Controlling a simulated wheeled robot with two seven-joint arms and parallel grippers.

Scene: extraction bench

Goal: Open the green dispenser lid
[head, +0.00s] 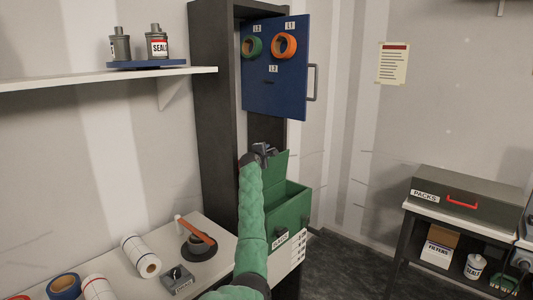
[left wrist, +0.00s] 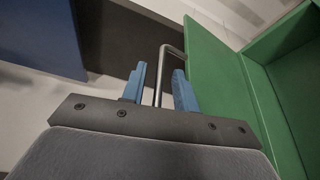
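The green dispenser (head: 293,208) stands beside the dark cabinet, partly hidden by my left arm. Its green lid (head: 279,167) is raised and stands tilted up at the box's left side, with the open top showing. In the left wrist view the lid (left wrist: 215,82) rises beside the box's inner walls (left wrist: 290,75). A bent metal handle (left wrist: 159,75) comes off the lid. My left gripper (head: 264,150) is at the lid's upper edge. In the left wrist view its blue fingers (left wrist: 160,88) stand apart on either side of the handle, with gaps showing. My right gripper is out of view.
A blue cabinet door (head: 275,85) with two tape rings hangs open above the dispenser. A bench (head: 205,270) with rolls and a tape tool is at lower left. A shelf (head: 100,78) holds canisters. A case (head: 465,198) sits on the right table.

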